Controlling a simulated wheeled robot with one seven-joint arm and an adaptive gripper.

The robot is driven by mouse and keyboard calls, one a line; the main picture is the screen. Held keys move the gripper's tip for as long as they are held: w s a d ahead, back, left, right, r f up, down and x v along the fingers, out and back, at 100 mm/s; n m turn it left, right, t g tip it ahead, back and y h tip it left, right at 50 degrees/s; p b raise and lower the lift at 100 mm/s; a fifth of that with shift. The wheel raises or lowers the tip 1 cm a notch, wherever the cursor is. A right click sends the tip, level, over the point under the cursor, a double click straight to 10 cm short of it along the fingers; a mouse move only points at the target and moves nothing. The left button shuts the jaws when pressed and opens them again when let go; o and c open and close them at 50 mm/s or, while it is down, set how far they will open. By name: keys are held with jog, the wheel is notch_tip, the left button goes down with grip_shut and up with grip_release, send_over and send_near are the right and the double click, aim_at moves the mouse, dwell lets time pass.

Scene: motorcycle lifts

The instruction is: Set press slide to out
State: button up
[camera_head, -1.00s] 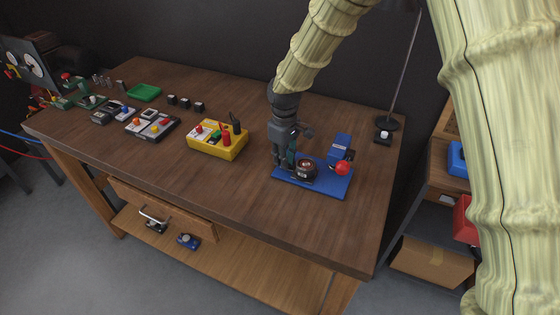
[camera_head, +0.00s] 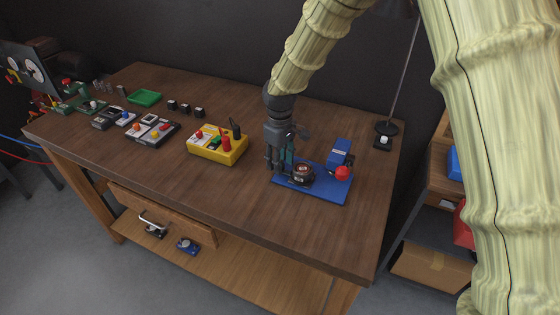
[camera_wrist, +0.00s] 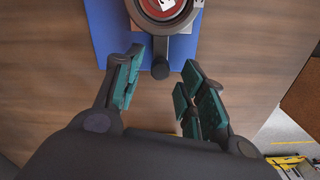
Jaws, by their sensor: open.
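A blue base plate (camera_head: 325,190) lies at the right part of the bench. It carries a dark round part (camera_head: 302,174), a blue block (camera_head: 340,152) and a red ball (camera_head: 342,173). I cannot tell which part is the press slide. In the wrist view the round part (camera_wrist: 164,12) has a red centre, and a short dark knob (camera_wrist: 160,68) sticks out from it toward my gripper. My gripper (camera_wrist: 159,82) is open, its teal-padded fingers on either side of the knob's end, with gaps on both sides. In the head view my gripper (camera_head: 279,170) is at the plate's left edge.
A yellow control box (camera_head: 218,147) stands left of the plate. Several small switch boxes and a green tray (camera_head: 144,97) are farther left. A lamp base (camera_head: 386,127) stands at the back right. The bench front (camera_head: 245,205) is clear.

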notch_tip(320, 180, up, 11)
jog(key=shift+r, duration=0.15)
dwell(0.5)
